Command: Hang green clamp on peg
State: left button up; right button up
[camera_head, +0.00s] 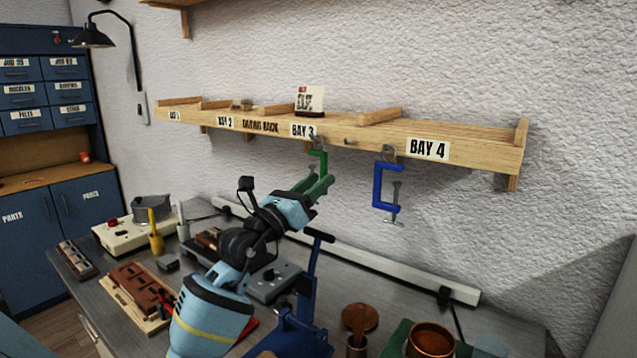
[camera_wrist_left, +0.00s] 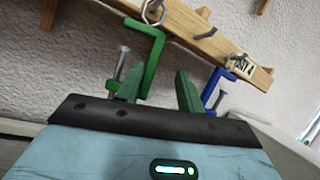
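The green clamp (camera_head: 319,162) is at the rack's front edge, below the BAY 3 label. In the left wrist view the green clamp (camera_wrist_left: 154,62) hangs upright, with a metal ring at its top by the rack edge. I cannot tell exactly how the ring sits on its peg. My left gripper (camera_head: 322,186) is just below and in front of the clamp. In the left wrist view my left gripper (camera_wrist_left: 160,88) has its two green fingers spread, with the clamp's lower part seen beyond the gap. My right gripper does not show.
A blue clamp (camera_head: 377,187) hangs to the right, by the BAY 4 label. A bare peg (camera_head: 349,142) lies between the clamps. The wooden rack (camera_head: 470,151) is on the wall. Below, the bench holds a dark blue stand (camera_head: 308,290), a copper pot (camera_head: 432,338) and tools.

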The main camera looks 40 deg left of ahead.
pick_arm(q)
jog(key=b+v, duration=0.1)
jog(key=v, duration=0.6)
dwell(0.4)
